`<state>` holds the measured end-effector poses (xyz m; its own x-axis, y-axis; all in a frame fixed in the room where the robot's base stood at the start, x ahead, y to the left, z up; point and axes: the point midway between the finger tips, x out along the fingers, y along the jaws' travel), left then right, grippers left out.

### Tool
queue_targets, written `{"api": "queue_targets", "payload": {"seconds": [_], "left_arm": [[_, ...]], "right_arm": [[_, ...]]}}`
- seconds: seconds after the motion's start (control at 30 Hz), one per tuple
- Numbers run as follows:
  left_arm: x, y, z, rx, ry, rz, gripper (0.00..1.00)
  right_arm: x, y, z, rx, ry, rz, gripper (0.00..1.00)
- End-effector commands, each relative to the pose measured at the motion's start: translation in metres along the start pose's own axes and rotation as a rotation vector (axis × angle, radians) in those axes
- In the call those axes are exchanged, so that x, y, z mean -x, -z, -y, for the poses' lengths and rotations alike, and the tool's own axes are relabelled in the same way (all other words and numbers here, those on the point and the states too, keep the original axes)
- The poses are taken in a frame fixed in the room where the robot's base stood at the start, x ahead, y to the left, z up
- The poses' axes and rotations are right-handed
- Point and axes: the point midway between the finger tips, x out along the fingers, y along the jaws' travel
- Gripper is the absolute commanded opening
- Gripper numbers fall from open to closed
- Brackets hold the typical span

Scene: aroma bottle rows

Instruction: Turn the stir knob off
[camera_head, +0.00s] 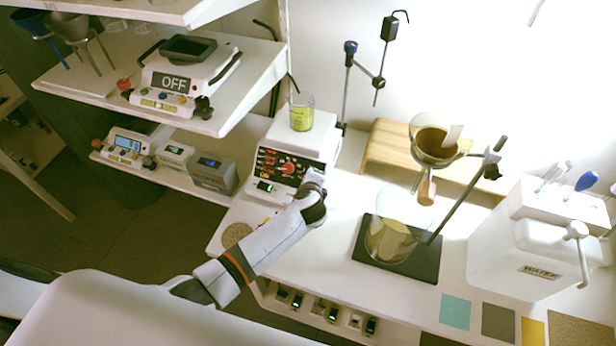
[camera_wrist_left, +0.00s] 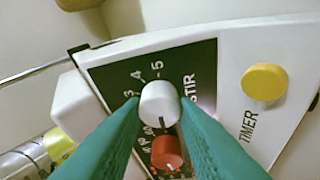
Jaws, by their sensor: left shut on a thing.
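The stirrer unit (camera_head: 300,148) is a white box with a dark control panel (camera_head: 277,165) on its front. In the left wrist view a round white knob (camera_wrist_left: 160,101) sits beside the word STIR, with numbers 3, 4 and 5 around its upper left. A dark mark shows at its lower edge. My left gripper (camera_head: 314,180) is at the panel's right side in the head view. Its green fingers close on the knob from both sides in the wrist view. The head view hides the knob behind the gripper. My right gripper is not in view.
A red knob (camera_wrist_left: 167,152) sits just below the white one, close to the fingers. A yellow TIMER button (camera_wrist_left: 264,82) is to the right. A beaker (camera_head: 390,240) stands on a dark plate to the right.

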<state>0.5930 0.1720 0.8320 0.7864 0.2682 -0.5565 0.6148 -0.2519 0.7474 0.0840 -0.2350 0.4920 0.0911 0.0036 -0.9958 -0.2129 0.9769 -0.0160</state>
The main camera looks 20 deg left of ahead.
Motion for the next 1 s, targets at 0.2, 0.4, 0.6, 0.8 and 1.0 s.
{"api": "queue_targets", "payload": {"seconds": [0.2,0.4,0.6,0.8,1.0], "left_arm": [[0.0005,0.0,-0.0004,0.123,0.041,0.0,0.04],[0.0001,0.0,-0.0004,0.189,0.061,0.0,0.04],[-0.0003,0.0001,0.0,0.214,0.07,0.0,0.04],[-0.0004,0.0001,0.0002,0.218,0.071,0.0,0.04],[-0.0004,0.0002,0.0002,0.218,0.071,0.0,0.3]], "right_arm": [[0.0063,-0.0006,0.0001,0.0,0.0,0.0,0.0],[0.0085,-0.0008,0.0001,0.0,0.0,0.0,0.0],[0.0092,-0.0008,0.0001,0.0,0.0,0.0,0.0],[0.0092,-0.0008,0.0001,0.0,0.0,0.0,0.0],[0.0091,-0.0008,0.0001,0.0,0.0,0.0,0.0]]}}
